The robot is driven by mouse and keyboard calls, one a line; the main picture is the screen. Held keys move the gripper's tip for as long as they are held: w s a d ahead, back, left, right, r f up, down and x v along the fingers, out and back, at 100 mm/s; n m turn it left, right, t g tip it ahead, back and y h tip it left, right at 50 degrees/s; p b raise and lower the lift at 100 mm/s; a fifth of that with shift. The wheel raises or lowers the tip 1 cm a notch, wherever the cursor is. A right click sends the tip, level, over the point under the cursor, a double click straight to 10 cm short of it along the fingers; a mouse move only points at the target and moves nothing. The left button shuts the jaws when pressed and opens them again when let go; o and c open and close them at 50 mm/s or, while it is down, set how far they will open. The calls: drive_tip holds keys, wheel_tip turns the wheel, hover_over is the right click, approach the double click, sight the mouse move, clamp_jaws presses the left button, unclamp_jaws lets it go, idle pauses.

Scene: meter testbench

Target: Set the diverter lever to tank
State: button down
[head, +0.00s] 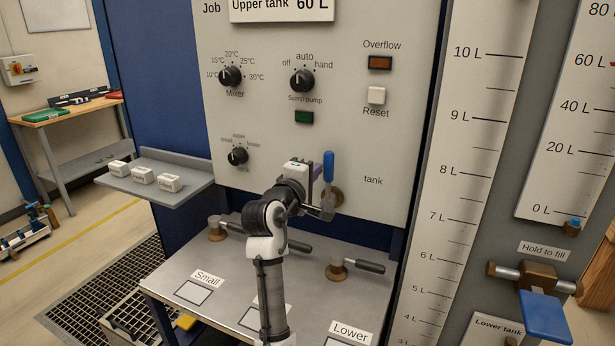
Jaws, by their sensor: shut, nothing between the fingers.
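The diverter lever (328,168) has a blue handle that stands upright from a round brass-coloured mount at the lower right of the grey panel. The word "tank" (373,181) is printed on the panel to the right of the lever. My gripper (327,208) is at the lower part of the lever, in front of its mount. It is shut with nothing held. My arm and wrist hide the panel left of the lever, including any label there. I cannot tell whether the fingers touch the lever.
Two valves with dark handles (370,267) stick up from the bench (215,270) below. A grey shelf (160,180) with white blocks is at left. Panel knobs (302,80) sit above. A blue pedal-like plate (545,316) juts out at lower right.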

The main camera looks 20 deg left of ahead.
sight(331, 170)
drive_tip(key=d+m, duration=0.3)
drive_tip(key=shift+d+b, duration=0.1)
drive_tip(key=shift+b, duration=0.2)
drive_tip(key=shift+d+f+m+b, duration=0.15)
drive_tip(key=shift+d+m+b, duration=0.2)
drive_tip(key=shift+d+m, duration=1.05)
drive_tip(key=shift+a, duration=0.25)
